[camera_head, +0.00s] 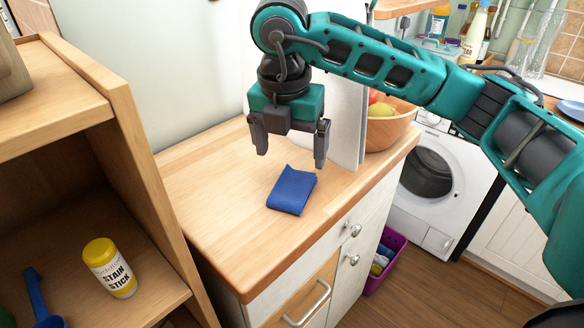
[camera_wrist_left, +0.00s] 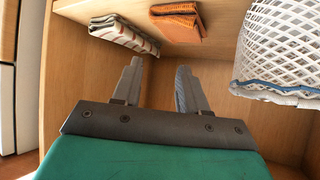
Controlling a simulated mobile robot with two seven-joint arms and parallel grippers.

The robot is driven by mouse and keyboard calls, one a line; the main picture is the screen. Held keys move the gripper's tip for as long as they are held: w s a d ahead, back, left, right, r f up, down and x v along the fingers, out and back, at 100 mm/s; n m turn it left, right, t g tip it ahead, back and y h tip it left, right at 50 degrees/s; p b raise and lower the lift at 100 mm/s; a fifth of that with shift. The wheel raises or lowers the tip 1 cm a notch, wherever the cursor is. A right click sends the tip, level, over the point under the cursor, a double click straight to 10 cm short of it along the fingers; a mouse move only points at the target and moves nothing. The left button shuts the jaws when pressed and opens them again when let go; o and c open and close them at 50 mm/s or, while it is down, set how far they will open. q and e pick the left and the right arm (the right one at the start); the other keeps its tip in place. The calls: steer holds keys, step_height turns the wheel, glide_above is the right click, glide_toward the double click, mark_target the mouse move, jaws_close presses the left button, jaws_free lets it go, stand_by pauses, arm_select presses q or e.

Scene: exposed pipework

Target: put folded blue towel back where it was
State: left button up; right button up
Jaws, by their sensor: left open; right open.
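The folded blue towel (camera_head: 292,190) lies flat on the wooden counter top (camera_head: 205,210), near its front edge. My right gripper (camera_head: 291,152) hangs above and slightly behind the towel, pointing down. Its jaws are open and empty, apart from the towel. My left gripper (camera_wrist_left: 158,82) shows only in the left wrist view. It is open, with nothing between its fingers, inside a wooden shelf compartment. A folded striped cloth (camera_wrist_left: 124,35) and a folded orange cloth (camera_wrist_left: 178,20) lie beyond its fingers.
A white lattice basket (camera_wrist_left: 285,45) stands right of my left gripper. In the head view, a fruit bowl (camera_head: 390,130) stands behind a pale upright panel (camera_head: 347,120). A wooden shelf with a stain stick tub (camera_head: 108,267) is at left. The counter's left part is clear.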

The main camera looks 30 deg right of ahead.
arm_select(q)
steer(key=shift+r, duration=0.1)
steer(key=shift+s, duration=0.1)
arm_select(e)
steer(key=r, duration=0.4)
steer(key=shift+s+a+r, duration=0.1)
steer(key=shift+s+a, duration=0.15)
arm_select(q)
steer(key=shift+s, duration=0.1)
